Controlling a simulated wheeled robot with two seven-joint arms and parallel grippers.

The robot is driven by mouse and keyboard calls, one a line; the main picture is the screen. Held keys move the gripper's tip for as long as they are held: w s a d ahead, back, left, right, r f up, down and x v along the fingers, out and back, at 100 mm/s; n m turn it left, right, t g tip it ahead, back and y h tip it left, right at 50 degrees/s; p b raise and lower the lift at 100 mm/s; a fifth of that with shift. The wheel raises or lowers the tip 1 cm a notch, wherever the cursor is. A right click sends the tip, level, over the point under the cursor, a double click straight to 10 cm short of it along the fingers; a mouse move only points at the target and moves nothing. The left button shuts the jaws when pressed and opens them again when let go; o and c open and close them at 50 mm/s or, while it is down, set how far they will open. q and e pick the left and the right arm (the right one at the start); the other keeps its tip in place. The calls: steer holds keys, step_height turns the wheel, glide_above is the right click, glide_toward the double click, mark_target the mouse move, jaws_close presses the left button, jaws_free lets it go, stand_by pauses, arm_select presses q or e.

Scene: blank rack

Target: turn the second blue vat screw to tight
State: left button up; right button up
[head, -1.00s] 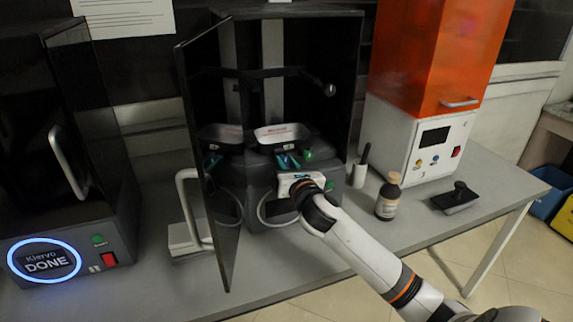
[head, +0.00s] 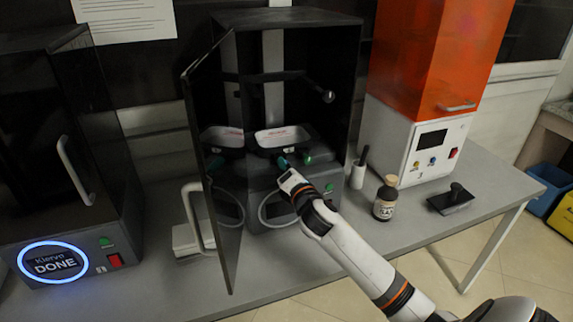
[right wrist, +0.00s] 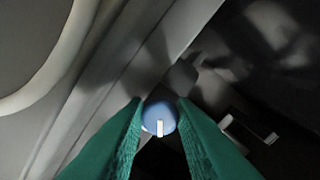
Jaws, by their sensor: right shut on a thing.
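The black cabinet holds a vat (head: 283,138) that looks like a pale tray with a dark front. My right gripper (head: 283,163) reaches in through the open front, its fingertips just below the vat's front edge. In the right wrist view its two green fingers (right wrist: 160,122) are shut on a blue screw (right wrist: 160,115), a round knob with a white mark. The mark points toward the bottom of that picture. In the head view the gripper hides this screw. My left gripper is not in view.
The cabinet's dark glass door (head: 222,200) stands open left of my right gripper and mirrors the vat. A brown bottle (head: 386,200), a black-handled tool (head: 457,198) and an orange-hooded machine (head: 430,100) stand to the right. Another machine (head: 65,180) at left reads DONE.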

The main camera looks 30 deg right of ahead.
steer(key=m+p, duration=0.1)
steer(key=m, duration=0.2)
steer(key=shift+m, duration=0.4)
steer(key=m+p, duration=0.1)
steer(key=m, duration=0.2)
steer(key=shift+m, duration=0.4)
steer(key=m+p, duration=0.1)
steer(key=m, duration=0.2)
steer(key=shift+m, duration=0.3)
steer(key=m+p, duration=0.1)
steer(key=m, duration=0.2)
steer(key=shift+m+p, duration=0.3)
steer(key=shift+p, duration=0.05)
steer(key=m+p, duration=0.2)
steer(key=m, duration=0.4)
steer(key=m+p, duration=0.2)
steer(key=m, duration=0.3)
steer(key=shift+f+m, duration=0.1)
steer(key=shift+m, duration=0.2)
steer(key=o, duration=1)
